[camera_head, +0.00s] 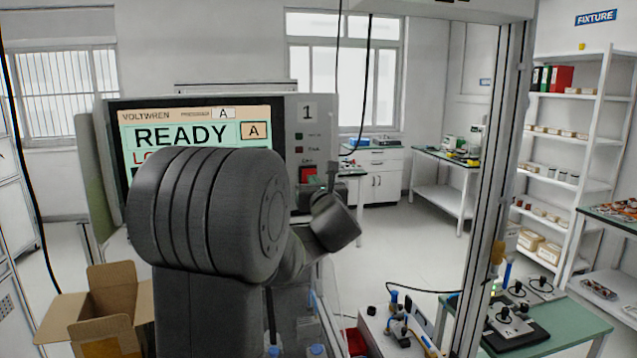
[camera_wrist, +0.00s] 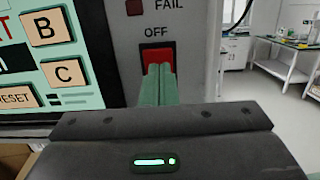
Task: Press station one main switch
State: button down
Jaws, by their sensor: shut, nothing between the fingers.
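The station one tester (camera_head: 290,112) stands behind my arm, with a "1" label at its upper right and a lit screen reading READY. Its red main switch (camera_head: 308,174) is on the grey panel right of the screen. In the wrist view the red switch (camera_wrist: 160,56) sits under the word OFF. My gripper (camera_wrist: 158,72) is shut and empty, its green fingertips in front of the switch and covering its lower middle. I cannot tell whether they touch it. In the head view my arm hides much of the screen.
A metal post (camera_head: 490,190) rises right of the tester. A green-topped bench (camera_head: 570,325) with devices stands at the lower right. An open cardboard box (camera_head: 60,318) is at the lower left. Screen buttons B and C (camera_wrist: 62,73) lie left of the fingers.

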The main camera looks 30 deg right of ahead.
jog(key=shift+x, duration=0.9)
jog(key=shift+w+f+b, duration=0.1)
jog(key=shift+b, duration=0.35)
